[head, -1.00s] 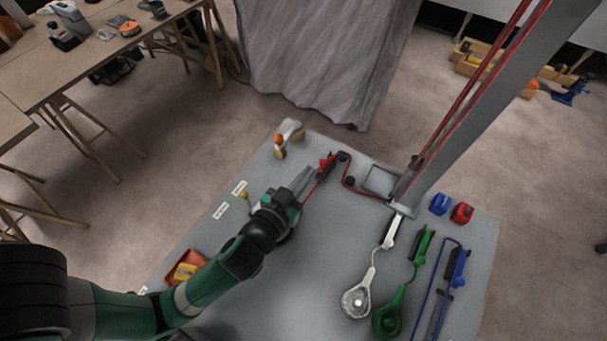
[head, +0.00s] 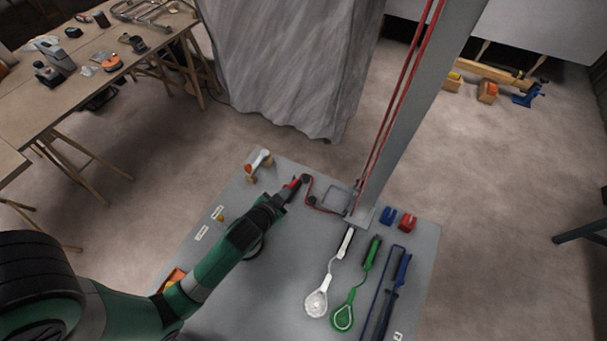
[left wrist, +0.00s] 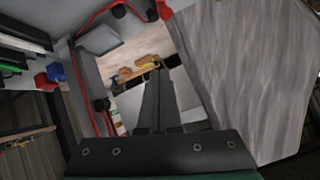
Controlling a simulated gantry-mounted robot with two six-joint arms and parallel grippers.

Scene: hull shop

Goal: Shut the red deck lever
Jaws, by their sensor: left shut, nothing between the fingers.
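The red deck lever (head: 294,182) is small at the far left part of the grey deck panel (head: 395,225), with a red line running from it past black blocks. My left gripper (head: 284,194) is just in front of it, on its near left side; whether they touch cannot be told. The arm partly hides the lever, and its handle angle is unclear. In the left wrist view my left gripper's fingers (left wrist: 158,75) are together and empty. A red part (left wrist: 163,9) shows at the top there, beyond the fingertips. My right gripper is out of view.
White (head: 317,303), green (head: 343,317) and blue (head: 402,270) levers or handles lie at the right. Blue (head: 388,215) and red (head: 408,222) blocks sit at the back. A winch-like piece (head: 259,163) stands back left.

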